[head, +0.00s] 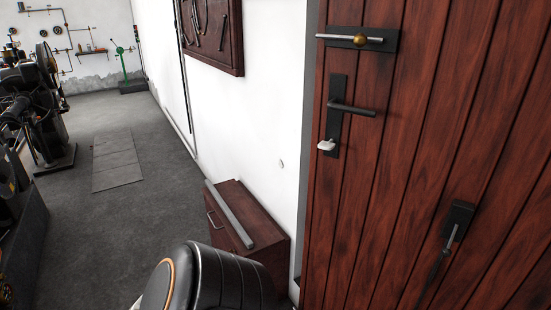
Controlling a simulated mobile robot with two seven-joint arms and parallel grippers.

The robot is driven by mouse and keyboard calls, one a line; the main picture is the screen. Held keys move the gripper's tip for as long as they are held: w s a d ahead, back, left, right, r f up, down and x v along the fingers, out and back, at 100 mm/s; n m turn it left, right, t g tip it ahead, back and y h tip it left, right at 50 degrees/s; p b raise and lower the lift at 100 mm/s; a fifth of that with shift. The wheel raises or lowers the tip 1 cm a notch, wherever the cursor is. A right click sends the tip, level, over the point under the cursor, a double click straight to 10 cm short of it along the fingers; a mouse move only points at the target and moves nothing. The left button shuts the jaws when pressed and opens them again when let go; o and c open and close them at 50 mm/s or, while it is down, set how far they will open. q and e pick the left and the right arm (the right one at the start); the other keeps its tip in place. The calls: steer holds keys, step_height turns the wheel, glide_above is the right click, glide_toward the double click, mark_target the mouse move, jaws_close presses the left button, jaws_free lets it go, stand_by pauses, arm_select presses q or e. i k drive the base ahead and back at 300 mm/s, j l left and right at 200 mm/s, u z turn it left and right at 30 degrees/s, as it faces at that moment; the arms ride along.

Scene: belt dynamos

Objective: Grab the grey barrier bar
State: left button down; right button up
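The grey barrier bar (229,214) is a long, straight, square-edged bar. In the head view it lies on top of a dark reddish-brown wooden chest (263,229), low against the white wall. The bar runs slantwise across the chest top, and its whole length seems to show. Nothing is gripping it. Neither of my grippers is in view, so I cannot tell where they are relative to the bar.
A wooden plank door (410,190) with a handle (352,107) and bolts fills the right side. Dark machines (35,100) stand along the left. A flat grey panel (117,160) lies on the open grey floor (150,220). A wooden board (212,32) hangs on the wall.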

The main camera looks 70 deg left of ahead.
mark_target(247, 241)
steer(key=l+u, duration=0.25)
steer(key=u, duration=0.25)
steer(key=k+l+u, duration=0.2)
steer(key=u, duration=0.25)
steer(key=k+l+u, duration=0.15)
steer(key=u, duration=0.35)
steer(key=k+l+u, duration=0.15)
steer(key=u, duration=0.35)
steer(key=i+u, duration=0.85)
steer(key=i+j+u, duration=0.25)
steer(key=j, duration=0.25)
steer(key=i+j+u, duration=0.2)
steer(key=j, duration=0.25)
steer(key=i+j+u, duration=0.25)
steer(key=i+j, duration=0.15)
steer(key=i+z, duration=0.3)
steer(key=i, duration=0.35)
steer(key=i+j+z, duration=0.3)
steer(key=i, duration=0.35)
steer(key=i+l+z, duration=0.1)
steer(key=i+z, duration=0.6)
steer(key=i+j+z, duration=0.15)
steer(key=i+z, duration=0.2)
